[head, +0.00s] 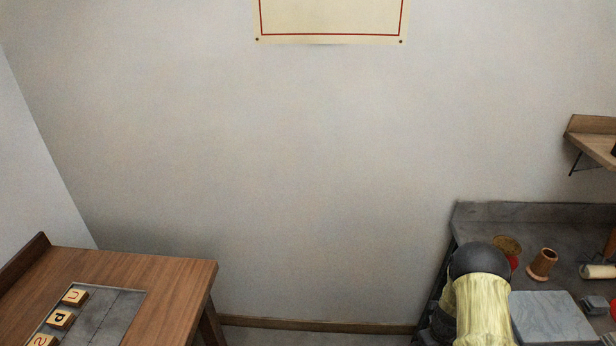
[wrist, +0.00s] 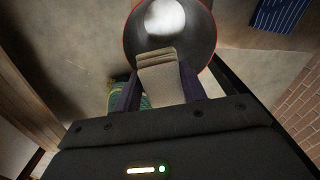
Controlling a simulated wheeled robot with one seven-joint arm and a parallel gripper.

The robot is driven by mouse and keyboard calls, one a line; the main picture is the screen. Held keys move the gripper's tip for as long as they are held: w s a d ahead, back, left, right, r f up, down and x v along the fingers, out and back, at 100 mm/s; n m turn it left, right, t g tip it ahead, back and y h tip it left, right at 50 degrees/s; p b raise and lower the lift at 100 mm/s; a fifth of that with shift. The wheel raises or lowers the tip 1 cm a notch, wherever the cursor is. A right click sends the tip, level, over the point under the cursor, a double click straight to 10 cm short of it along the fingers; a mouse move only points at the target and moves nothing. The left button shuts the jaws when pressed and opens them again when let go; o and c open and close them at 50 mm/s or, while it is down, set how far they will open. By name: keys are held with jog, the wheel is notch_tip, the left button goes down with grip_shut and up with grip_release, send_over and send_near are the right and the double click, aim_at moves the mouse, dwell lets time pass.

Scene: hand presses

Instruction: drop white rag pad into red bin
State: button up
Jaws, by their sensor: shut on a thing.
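In the wrist view, my gripper (wrist: 160,88) is shut on the rag pad (wrist: 160,70), a pale beige-grey folded stack held between its two dark fingers. Just beyond the pad is the round mouth of the red bin (wrist: 128,38), with a thin red rim and a dark inside. The pad's far end overlaps the near part of the mouth in this view; its height above the rim cannot be told. A bright white round patch shows inside the bin; what it is is unclear. In the head view, neither gripper, pad nor bin shows.
A blue striped cloth (wrist: 278,14) lies at the wrist view's top right, and brickwork (wrist: 303,105) is at right. A greenish item (wrist: 112,102) is partly hidden behind the left finger. The head view shows a wooden table (head: 165,285) and a grey bench (head: 485,218) with several tools.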

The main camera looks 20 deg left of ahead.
jog(key=shift+f+m, duration=0.25)
jog(key=shift+m, duration=0.15)
notch_tip(320, 180, down, 6)
jog(key=b, duration=0.3)
jog(key=shift+b, duration=0.3)
jog(key=o, duration=1)
jog(key=shift+w, duration=0.1)
jog(key=shift+o, duration=0.2)
notch_tip(320, 180, up, 18)
jog(key=shift+f+b, duration=0.25)
jog(key=shift+b, duration=0.1)
